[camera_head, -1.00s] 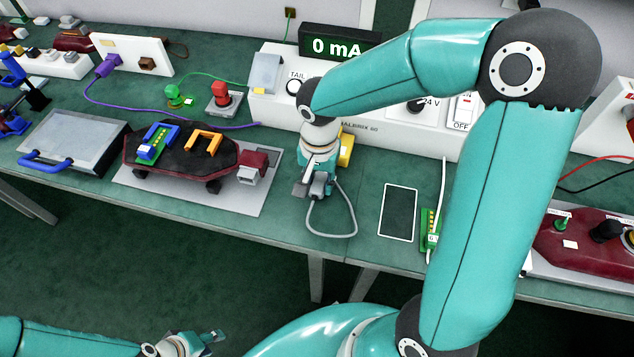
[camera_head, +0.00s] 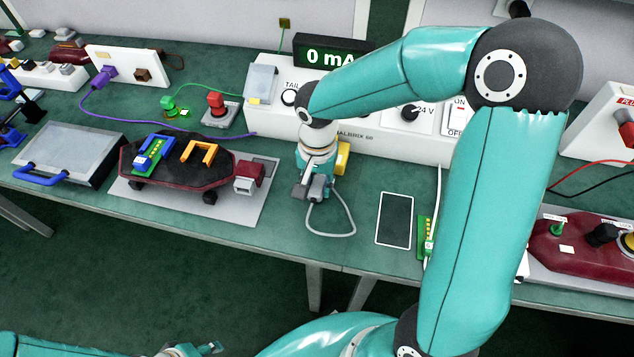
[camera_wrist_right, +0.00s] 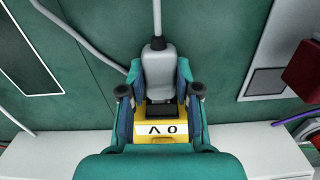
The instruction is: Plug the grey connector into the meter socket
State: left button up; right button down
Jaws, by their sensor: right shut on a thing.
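The grey connector (camera_head: 316,184) is in my right gripper (camera_head: 311,190), just above the bench. In the right wrist view the grey connector (camera_wrist_right: 156,60) sits between the two fingers of the right gripper (camera_wrist_right: 160,80), its grey cable running away. The yellow meter socket (camera_head: 342,158) stands behind the gripper, in front of the white meter box. In the wrist view the yellow socket (camera_wrist_right: 152,140), with a white label, is close in line with the connector. A dark part lies between them; I cannot tell whether they touch. My left gripper (camera_head: 207,349) is partly cut off at the bottom edge.
The white meter box (camera_head: 375,137) with a 0 mA display (camera_head: 330,50) stands behind. A flat dark panel (camera_head: 395,218) lies right. The cable loops over the bench's front.

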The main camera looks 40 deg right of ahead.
jog(key=c, duration=0.7)
grip_release()
jog(key=shift+c, duration=0.2)
notch_tip(320, 180, up, 12)
